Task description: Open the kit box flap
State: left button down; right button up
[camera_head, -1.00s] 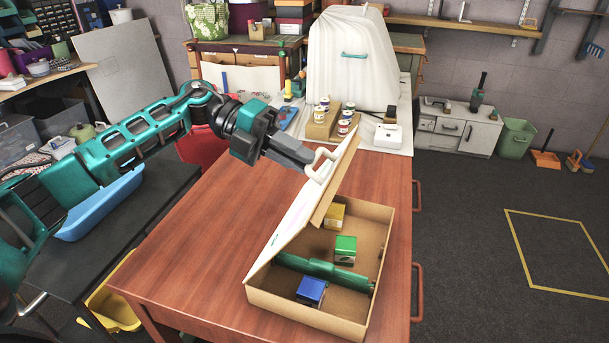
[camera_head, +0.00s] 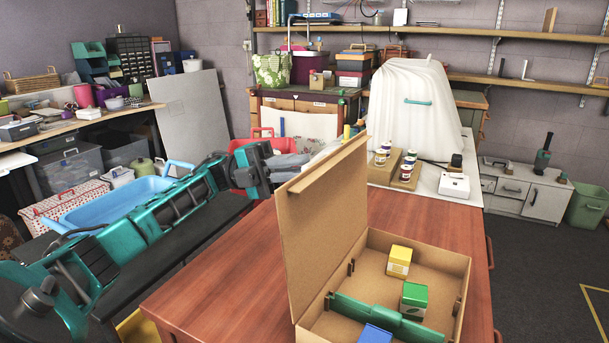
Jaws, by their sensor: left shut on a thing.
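The kit box (camera_head: 455,262) is a brown cardboard box on the red-brown table. Its flap (camera_head: 322,215) stands nearly upright along the box's left side, its brown inner face towards me. My left gripper (camera_head: 287,162) reaches in from the left and is shut at the flap's outer side, near its upper edge. The pale flap handle and the fingertips are hidden behind the flap. Inside the box are a yellow block (camera_head: 399,261), a green block (camera_head: 414,300), a blue block (camera_head: 374,334) and a teal bar (camera_head: 388,318). My right gripper is not in view.
The table (camera_head: 235,262) is bare left of the box. Behind it stand several small jars (camera_head: 383,155) on a cardboard stand, a white card-like device (camera_head: 453,186) and a white covered machine (camera_head: 415,105). A blue tub (camera_head: 118,198) lies beyond my left arm.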

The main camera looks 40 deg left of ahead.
pick_arm(q)
jog(key=shift+a, duration=0.15)
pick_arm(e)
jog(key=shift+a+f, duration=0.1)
pick_arm(q)
jog(key=c, duration=1.2)
grip_release()
jog(key=shift+o, duration=0.2)
jog(key=b+v, duration=0.3)
jog(key=v, duration=1)
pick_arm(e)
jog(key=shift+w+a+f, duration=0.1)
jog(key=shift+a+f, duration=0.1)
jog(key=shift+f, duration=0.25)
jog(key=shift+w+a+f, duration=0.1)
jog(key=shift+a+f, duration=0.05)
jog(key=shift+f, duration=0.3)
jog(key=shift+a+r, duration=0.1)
